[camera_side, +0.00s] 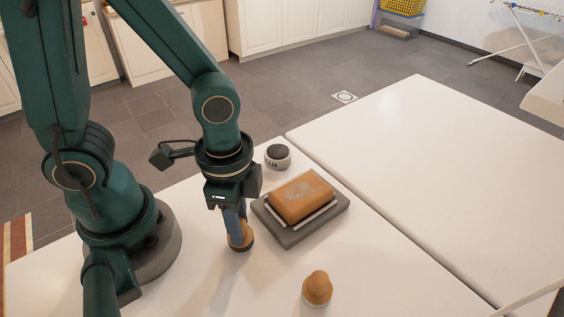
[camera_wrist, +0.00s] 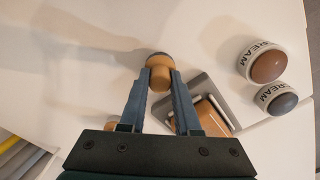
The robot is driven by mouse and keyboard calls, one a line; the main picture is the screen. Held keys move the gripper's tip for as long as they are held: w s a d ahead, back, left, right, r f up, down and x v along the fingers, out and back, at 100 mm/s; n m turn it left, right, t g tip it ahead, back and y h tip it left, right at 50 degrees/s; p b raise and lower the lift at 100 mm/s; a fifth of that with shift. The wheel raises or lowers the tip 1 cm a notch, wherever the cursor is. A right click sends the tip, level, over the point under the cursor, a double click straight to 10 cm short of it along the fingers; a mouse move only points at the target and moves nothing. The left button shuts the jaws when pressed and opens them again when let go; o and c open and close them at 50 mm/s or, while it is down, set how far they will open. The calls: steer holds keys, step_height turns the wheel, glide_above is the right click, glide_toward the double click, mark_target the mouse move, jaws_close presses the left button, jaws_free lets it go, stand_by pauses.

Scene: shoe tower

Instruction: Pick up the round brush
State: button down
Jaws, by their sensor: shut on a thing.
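My gripper (camera_side: 236,226) points down and is shut on a round wooden brush. The brush (camera_side: 240,240) has a tan wooden body and a darker brown underside, and it is upright between the fingertips. The fingers hide part of its body. In the wrist view the brush (camera_wrist: 160,70) sits between the two blue-grey fingertips (camera_wrist: 160,80). I cannot tell whether its underside touches the table or is just above it. A second round wooden piece with a knob (camera_side: 317,289) stands alone at the front of the table.
A grey tray (camera_side: 289,237) holding a large tan block (camera_side: 302,197) lies just right of my gripper. A cream tin with a dark lid (camera_side: 278,157) stands behind it. The wrist view also shows a brown-lidded cream tin (camera_wrist: 264,63). The white table (camera_side: 430,150) is clear at right.

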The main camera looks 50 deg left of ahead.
steer(key=shift+r, duration=0.9)
step_height(320, 180, up, 2)
steer(key=shift+r, duration=0.2)
steer(key=a+r, duration=0.6)
steer(key=a, duration=0.5)
steer(key=shift+w+a+r, duration=0.15)
steer(key=shift+a+r, duration=0.2)
steer(key=shift+r, duration=0.05)
